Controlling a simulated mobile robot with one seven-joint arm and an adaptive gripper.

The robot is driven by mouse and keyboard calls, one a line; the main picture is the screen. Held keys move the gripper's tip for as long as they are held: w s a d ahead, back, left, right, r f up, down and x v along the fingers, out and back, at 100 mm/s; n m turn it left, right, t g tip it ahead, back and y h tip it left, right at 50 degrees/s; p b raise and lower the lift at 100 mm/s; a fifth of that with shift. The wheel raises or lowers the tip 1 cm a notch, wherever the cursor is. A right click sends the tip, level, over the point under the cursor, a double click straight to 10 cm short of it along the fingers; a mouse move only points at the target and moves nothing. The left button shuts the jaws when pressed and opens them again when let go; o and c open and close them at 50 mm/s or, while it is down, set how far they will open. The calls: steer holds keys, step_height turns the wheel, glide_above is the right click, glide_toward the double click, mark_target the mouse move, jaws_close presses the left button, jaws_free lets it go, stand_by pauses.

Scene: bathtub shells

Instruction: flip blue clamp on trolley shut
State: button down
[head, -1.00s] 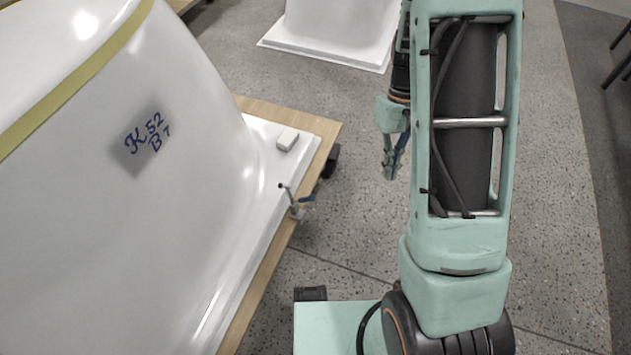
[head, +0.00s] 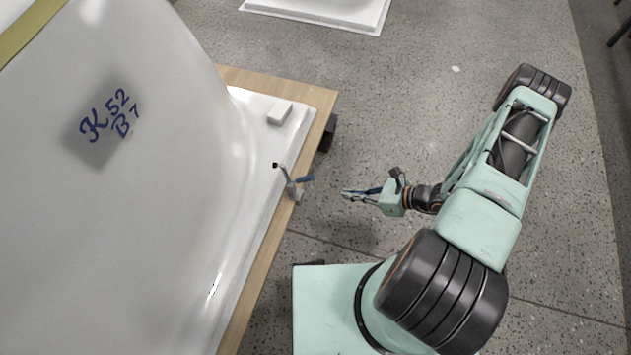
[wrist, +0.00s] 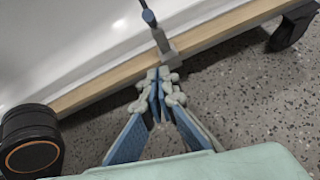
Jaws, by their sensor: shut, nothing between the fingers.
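The blue-handled clamp (head: 294,186) is fixed at the edge of the wooden trolley (head: 262,240), next to the white shell's rim. Its grey arm reaches up and left over the rim to a dark tip, and its blue handle sticks out to the right, over the edge. In the wrist view the clamp (wrist: 160,37) stands just beyond my fingertips, with its blue handle at the top. My gripper (head: 347,194) is shut and empty, to the right of the clamp with a gap between them. Its fingertips (wrist: 158,75) meet in the wrist view.
A white bathtub shell (head: 110,220) marked "K 52 B 7" fills the left side. A small white block (head: 280,112) lies on its rim. A dark caster (head: 328,133) shows under the trolley. Grey speckled floor (head: 400,100) is clear to the right. Another white shell (head: 330,12) stands at the back.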

stand_by(0.3)
steer(key=w+a+f+b, duration=0.2)
steer(key=w+a, duration=0.3)
steer(key=a, duration=0.5)
steer(key=shift+f+b, duration=0.2)
steer(key=shift+b, duration=0.4)
steer(key=shift+w+a+r, duration=0.1)
steer(key=shift+a+r, duration=0.05)
